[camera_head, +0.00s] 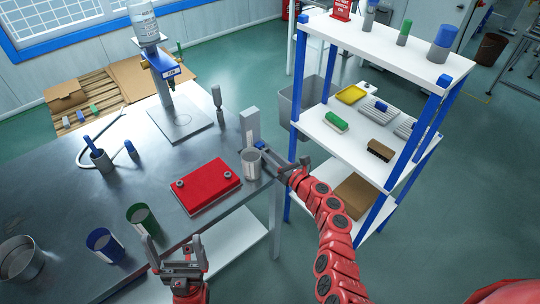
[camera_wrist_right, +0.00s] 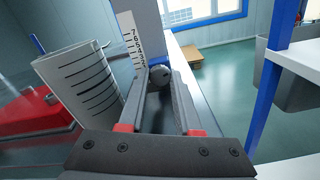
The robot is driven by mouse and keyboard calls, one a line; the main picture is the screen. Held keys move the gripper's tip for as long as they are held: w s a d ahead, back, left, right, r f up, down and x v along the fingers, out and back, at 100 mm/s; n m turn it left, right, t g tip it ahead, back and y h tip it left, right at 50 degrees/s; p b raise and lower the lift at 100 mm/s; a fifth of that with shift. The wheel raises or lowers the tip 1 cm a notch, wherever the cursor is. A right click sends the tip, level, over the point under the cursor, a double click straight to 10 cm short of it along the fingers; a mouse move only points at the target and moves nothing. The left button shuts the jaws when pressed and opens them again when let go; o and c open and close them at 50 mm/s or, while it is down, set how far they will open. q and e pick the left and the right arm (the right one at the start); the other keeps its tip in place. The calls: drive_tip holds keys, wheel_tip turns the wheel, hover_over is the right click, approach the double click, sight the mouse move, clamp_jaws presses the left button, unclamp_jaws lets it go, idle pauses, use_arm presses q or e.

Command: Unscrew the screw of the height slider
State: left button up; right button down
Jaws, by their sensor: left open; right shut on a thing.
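The height slider (camera_head: 249,128) is an upright grey post with a number scale at the right edge of the table. In the right wrist view its scaled face (camera_wrist_right: 131,42) shows close up. Its screw (camera_wrist_right: 158,74), a dark round knob, sits between the fingers of my right gripper (camera_wrist_right: 160,82), which is shut on it. In the head view my right gripper (camera_head: 285,171) is at the post's lower right, and the screw cannot be made out there. My left gripper (camera_head: 176,258) is open and empty near the table's front edge.
A grey marked cup (camera_head: 251,164) stands beside the slider, close to my right gripper. A red panel (camera_head: 207,186) lies to its left. Green (camera_head: 142,217) and blue (camera_head: 104,243) cups stand near my left gripper. A white shelf (camera_head: 372,131) with blue posts stands right.

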drive_tip(key=shift+n+b, duration=0.55)
drive_tip(key=shift+n, duration=0.95)
drive_tip(key=c, duration=0.9)
unclamp_jaws()
drive_tip(key=v, duration=1.7)
drive_tip(key=shift+s+d, duration=0.1)
drive_tip(key=shift+s, duration=0.05)
